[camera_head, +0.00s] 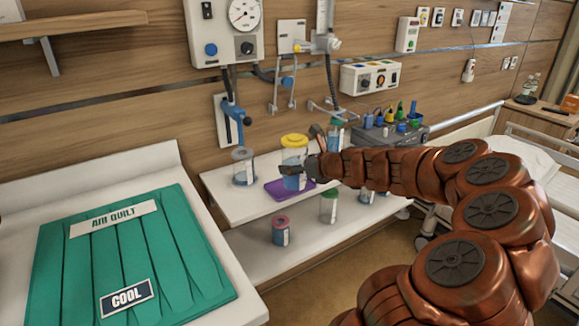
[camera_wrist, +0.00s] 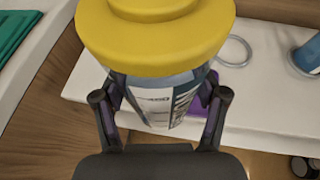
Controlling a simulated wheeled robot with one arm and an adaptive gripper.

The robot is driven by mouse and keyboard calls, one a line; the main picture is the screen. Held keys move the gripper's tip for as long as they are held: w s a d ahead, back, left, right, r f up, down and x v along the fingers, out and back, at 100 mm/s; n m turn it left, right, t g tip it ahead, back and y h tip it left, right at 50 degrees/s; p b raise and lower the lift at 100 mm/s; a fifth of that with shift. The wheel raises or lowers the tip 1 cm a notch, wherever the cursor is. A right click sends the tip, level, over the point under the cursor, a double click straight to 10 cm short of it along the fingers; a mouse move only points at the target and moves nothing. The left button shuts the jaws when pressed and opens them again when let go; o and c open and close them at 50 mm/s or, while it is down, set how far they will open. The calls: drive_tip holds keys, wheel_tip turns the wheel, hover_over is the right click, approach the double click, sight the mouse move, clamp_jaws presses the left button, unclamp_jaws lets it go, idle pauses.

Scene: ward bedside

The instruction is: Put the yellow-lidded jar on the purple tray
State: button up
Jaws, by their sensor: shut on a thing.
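The yellow-lidded jar (camera_head: 294,156) is clear with a white label and bluish contents, and it is upright. My gripper (camera_head: 308,174) is shut on its body from the right. In the wrist view the yellow lid and jar body (camera_wrist: 160,100) fill the upper middle, between the two fingers of my gripper (camera_wrist: 160,112). The purple tray (camera_head: 275,189) lies on the upper white shelf, directly below or behind the jar. Parts of the tray show behind the jar in the wrist view (camera_wrist: 203,110). I cannot tell whether the jar's base touches the tray.
A grey-lidded jar (camera_head: 243,167) stands left of the tray on the upper shelf (camera_head: 225,195). A teal-lidded jar (camera_head: 335,135) stands behind my gripper. Red-lidded (camera_head: 280,231) and green-lidded (camera_head: 328,207) jars stand on the lower shelf. A green quilt pack (camera_head: 130,255) lies at left.

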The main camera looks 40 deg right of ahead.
drive_tip(key=shift+w+d+f, duration=0.35)
drive_tip(key=shift+w+f, duration=0.3)
drive_tip(key=shift+w, duration=0.25)
drive_tip(key=shift+w+d+f, duration=0.3)
drive_tip(key=shift+w+f, duration=0.4)
drive_tip(key=shift+w, duration=0.15)
drive_tip(key=shift+w+d+f, duration=0.35)
drive_tip(key=shift+w+f, duration=0.3)
drive_tip(key=shift+w, duration=0.25)
drive_tip(key=shift+f, duration=0.1)
drive_tip(key=o, duration=1.5)
drive_tip(key=shift+s, duration=0.1)
drive_tip(key=shift+s+d+r, duration=0.15)
drive_tip(key=shift+s+r, duration=0.25)
drive_tip(key=shift+s, duration=0.2)
drive_tip(key=v, duration=1)
drive_tip(key=shift+s+r, duration=0.1)
drive_tip(key=shift+s, duration=0.15)
